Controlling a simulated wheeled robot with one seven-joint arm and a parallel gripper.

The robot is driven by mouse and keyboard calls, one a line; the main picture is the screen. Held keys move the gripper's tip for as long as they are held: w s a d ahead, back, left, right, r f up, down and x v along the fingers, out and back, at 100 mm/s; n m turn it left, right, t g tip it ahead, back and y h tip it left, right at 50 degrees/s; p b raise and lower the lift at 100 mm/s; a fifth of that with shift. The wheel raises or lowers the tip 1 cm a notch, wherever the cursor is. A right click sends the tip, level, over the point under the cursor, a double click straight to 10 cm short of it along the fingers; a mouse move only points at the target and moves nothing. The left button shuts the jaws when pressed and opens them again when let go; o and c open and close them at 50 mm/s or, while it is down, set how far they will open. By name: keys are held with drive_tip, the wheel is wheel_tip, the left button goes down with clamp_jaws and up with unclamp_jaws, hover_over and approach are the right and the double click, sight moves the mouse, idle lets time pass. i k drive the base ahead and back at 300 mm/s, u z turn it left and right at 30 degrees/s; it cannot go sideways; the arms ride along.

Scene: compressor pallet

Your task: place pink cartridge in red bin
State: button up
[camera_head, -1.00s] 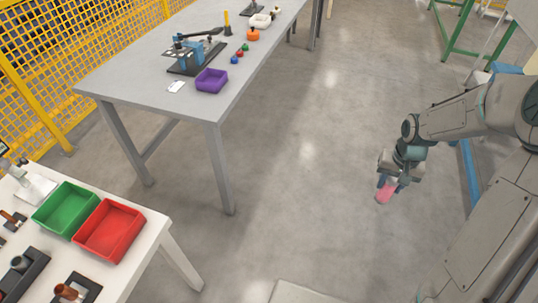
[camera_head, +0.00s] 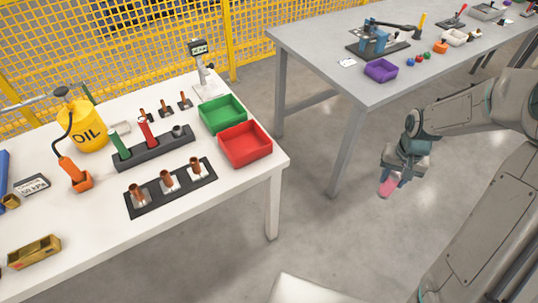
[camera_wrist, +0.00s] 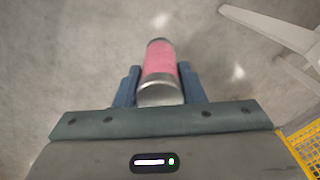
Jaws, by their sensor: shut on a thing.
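The pink cartridge (camera_head: 389,186) is held in my gripper (camera_head: 394,178), out over the floor to the right of the white table. The wrist view shows the cartridge (camera_wrist: 160,68), pink with metal ends, between the two blue fingers of my gripper (camera_wrist: 158,85). The fingers are shut on it. The red bin (camera_head: 245,146) stands at the right corner of the white table, well to the left of my gripper. The part of its floor that I see is bare.
A green bin (camera_head: 222,115) stands directly behind the red bin. The white table (camera_head: 228,207) also holds a black rack (camera_head: 153,148) with a red and a green cylinder. A grey table (camera_head: 318,82) with a purple bin (camera_head: 381,70) stands behind. Open floor lies between the white table and my gripper.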

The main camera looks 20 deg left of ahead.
sight(244, 149)
drive_tip(key=u, duration=1.7)
drive_tip(key=i, duration=0.45)
